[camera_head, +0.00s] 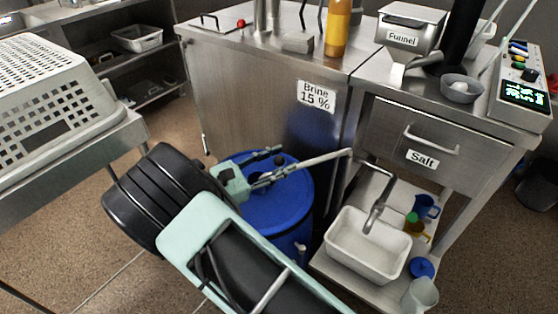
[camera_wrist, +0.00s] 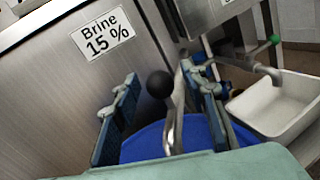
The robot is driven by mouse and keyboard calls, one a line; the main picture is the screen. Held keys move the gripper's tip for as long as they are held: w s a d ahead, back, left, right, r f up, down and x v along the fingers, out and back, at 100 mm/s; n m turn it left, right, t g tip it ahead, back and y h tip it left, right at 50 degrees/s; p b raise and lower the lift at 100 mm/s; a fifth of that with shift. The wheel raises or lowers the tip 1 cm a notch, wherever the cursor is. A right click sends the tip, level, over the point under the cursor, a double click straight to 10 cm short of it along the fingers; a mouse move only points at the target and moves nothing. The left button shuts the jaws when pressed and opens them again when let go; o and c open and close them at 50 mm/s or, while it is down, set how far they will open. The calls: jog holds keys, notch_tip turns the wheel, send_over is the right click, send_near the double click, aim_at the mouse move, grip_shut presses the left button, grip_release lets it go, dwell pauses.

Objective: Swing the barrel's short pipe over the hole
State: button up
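The blue barrel (camera_head: 285,212) stands on the floor against the steel counter, its lid partly hidden by my arm. A bent metal pipe (camera_head: 318,160) extends from above the lid to the right and bends down at its far end; it also shows in the wrist view (camera_wrist: 174,128). A black ball knob (camera_wrist: 160,84) sits beside the pipe. My gripper (camera_head: 274,166) is open above the barrel. In the wrist view its blue-padded fingers (camera_wrist: 164,110) stand either side of knob and pipe, with the pipe nearer the right finger. I cannot make out a hole.
A white basin (camera_head: 340,238) with a metal spout (camera_head: 376,210) above it stands on the low shelf, right of the barrel. The counter front with the Brine label (camera_head: 316,96) rises close behind. A perforated basket (camera_head: 50,85) is on a table at left.

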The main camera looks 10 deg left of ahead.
jog(key=v, duration=0.7)
jog(key=shift+s+a, duration=0.2)
